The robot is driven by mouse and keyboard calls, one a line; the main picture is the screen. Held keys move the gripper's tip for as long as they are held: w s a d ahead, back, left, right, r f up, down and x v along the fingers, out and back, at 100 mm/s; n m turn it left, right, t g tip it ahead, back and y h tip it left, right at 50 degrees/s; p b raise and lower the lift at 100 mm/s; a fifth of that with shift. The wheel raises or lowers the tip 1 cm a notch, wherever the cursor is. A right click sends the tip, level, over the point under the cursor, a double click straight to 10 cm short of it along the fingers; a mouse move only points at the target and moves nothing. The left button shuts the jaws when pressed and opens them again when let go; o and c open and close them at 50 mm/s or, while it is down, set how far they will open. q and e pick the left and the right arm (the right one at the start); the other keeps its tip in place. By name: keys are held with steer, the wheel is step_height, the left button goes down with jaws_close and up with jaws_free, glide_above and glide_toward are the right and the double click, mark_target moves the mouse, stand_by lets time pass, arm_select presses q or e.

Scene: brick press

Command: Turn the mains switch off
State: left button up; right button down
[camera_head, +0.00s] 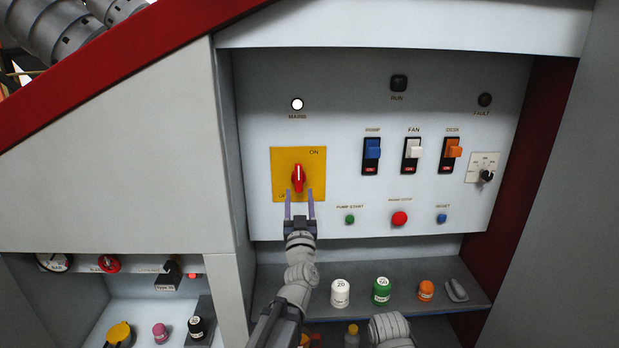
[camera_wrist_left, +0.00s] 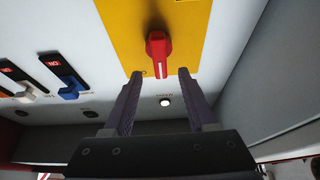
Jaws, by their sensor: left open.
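The mains switch is a red rotary knob (camera_head: 298,178) on a yellow plate (camera_head: 283,161) at the left of the panel. Its white mark stands upright; "ON" is printed at the plate's upper right, and lettering at the lower left is partly hidden. My left gripper (camera_head: 300,193) is open and empty just below the knob, its two fingers pointing up toward it. In the left wrist view the knob (camera_wrist_left: 158,46) lies just beyond and between the fingertips (camera_wrist_left: 160,74), with no visible contact. My right gripper is out of view.
The mains lamp (camera_head: 297,104) glows white above the plate. To the right are blue (camera_head: 372,149), white (camera_head: 413,149) and orange (camera_head: 453,149) rocker switches. Small buttons, including a red one (camera_head: 399,219), sit below. A shelf (camera_head: 478,288) under the panel holds small jars.

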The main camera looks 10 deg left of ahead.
mark_target(299, 179)
arm_select(q)
steer(key=shift+p+x, duration=1.5)
steer(key=shift+x, duration=2.45)
steer(key=shift+s, duration=0.1)
jaws_close()
